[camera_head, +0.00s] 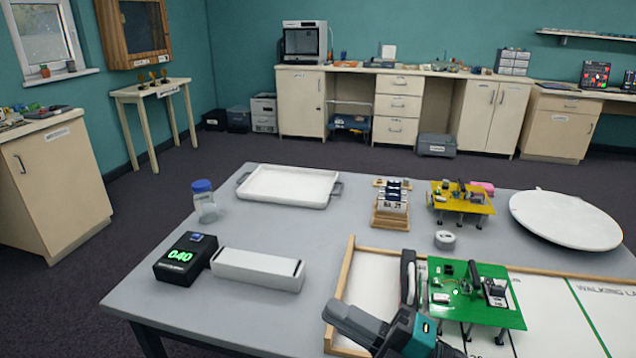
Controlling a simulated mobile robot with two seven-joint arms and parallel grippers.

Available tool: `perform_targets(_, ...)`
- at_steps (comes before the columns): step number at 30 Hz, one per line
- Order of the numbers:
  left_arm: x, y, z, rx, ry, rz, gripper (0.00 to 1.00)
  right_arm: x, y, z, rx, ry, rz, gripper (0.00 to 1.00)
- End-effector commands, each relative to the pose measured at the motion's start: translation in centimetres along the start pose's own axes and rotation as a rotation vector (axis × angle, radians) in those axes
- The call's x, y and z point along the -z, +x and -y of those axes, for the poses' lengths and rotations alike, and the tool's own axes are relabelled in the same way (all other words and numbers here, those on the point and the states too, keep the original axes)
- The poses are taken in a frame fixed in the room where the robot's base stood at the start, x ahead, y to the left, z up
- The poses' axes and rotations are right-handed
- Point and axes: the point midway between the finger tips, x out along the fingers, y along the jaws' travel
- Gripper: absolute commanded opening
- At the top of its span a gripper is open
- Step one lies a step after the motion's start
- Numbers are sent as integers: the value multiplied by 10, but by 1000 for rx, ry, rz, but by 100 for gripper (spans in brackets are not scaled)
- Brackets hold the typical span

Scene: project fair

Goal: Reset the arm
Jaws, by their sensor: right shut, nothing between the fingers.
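My right gripper (409,280) is in the lower middle of the head view, with its dark fingers shut and empty. It is above the left part of a wood-edged white track (375,275), just left of a green board on legs (462,278). From this angle I cannot tell whether it touches the green board. My teal and grey wrist hides part of the track's left end. My left gripper is out of view.
On the grey table (330,230) are a black box with a green display (186,258), white block (257,268), blue-capped jar (204,203), white tray (290,184), wooden rack (391,212), yellow legged board (461,198) and round white disc (565,218). The table's middle is clear.

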Motion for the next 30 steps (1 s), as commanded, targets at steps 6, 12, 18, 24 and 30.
perform_targets(6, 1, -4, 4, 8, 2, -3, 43, -63, -86, 57, -199, 613, 658, 0)
perform_targets(12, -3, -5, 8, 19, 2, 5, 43, -55, -181, 144, -236, 1059, 1120, 0)
perform_targets(18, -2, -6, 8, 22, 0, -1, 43, -29, -224, 185, -230, 1261, 1313, 0)
perform_targets(24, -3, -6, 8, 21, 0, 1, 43, -25, -229, 190, -228, 1288, 1337, 0)
perform_targets(30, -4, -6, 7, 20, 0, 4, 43, -25, -228, 190, -228, 1286, 1334, 0)
